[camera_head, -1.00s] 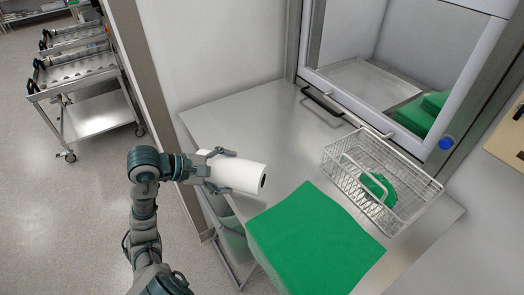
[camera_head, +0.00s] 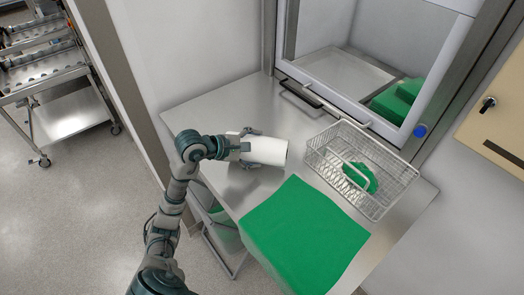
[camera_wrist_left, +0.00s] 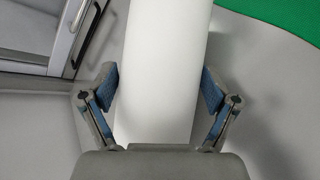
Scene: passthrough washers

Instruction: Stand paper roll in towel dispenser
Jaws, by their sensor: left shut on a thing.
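The white paper roll (camera_head: 268,151) lies on its side in my left gripper (camera_head: 245,147), over the steel table. In the left wrist view the roll (camera_wrist_left: 165,70) runs between the two blue-padded fingers of the gripper (camera_wrist_left: 164,90), which is shut on it. In the head view the roll points to the right. I cannot tell whether it touches the table. I cannot make out a towel dispenser in these frames. My right gripper is not in view.
The steel table (camera_head: 212,107) holds a wire basket (camera_head: 391,192) with a green cloth (camera_head: 359,177) inside. A green sheet (camera_head: 303,235) covers the table's front. A pass-through window with a black handle (camera_head: 300,94) stands behind. A steel cart (camera_head: 72,113) stands at left.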

